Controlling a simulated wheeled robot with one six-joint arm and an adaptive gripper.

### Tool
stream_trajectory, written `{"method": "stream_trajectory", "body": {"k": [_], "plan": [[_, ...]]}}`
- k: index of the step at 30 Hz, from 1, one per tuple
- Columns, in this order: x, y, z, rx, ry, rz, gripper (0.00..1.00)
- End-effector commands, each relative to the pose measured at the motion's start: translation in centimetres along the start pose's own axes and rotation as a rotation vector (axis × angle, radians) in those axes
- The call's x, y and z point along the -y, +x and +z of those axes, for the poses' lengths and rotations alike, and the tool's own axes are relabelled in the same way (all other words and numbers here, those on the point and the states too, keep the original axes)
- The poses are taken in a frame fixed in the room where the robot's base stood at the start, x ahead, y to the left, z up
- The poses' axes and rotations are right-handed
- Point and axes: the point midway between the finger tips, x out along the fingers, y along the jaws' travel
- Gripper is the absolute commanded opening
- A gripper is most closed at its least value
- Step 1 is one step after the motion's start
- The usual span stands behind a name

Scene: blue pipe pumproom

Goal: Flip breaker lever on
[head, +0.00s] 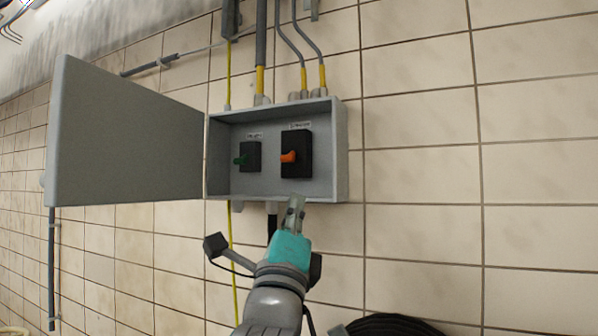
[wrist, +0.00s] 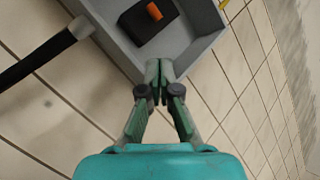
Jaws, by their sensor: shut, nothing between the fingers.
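The grey breaker box (head: 335,150) hangs on the tiled wall with its door (head: 125,135) swung open to the left. Inside on the right is a black breaker with an orange lever (head: 288,156), which points left. Inside on the left is a smaller black breaker with a green lever (head: 240,160). Both carry labels too small to read. My gripper (head: 297,202) is shut and empty, just below the box's lower edge and under the orange lever. In the wrist view the fingertips (wrist: 160,66) are together near the box rim (wrist: 190,62), with the orange lever (wrist: 154,11) beyond; the green lever is out of view.
Conduits with yellow ends (head: 260,80) enter the box from above. A black cable leaves its underside, and a thin yellow-green cable (head: 229,255) runs down the wall. A black coiled hose (head: 390,326) is at the lower right. The wall right of the box is clear.

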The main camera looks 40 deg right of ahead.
Motion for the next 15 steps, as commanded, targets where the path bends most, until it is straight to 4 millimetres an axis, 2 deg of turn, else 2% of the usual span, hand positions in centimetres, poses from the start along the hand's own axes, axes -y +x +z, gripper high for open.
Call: {"method": "stream_trajectory", "body": {"k": [10,15], "plan": [[0.0,0.2,0.0,0.0,-0.001,0.0,0.0],[0.1,1.7,0.0,-0.001,-0.001,-0.002,0.0]]}}
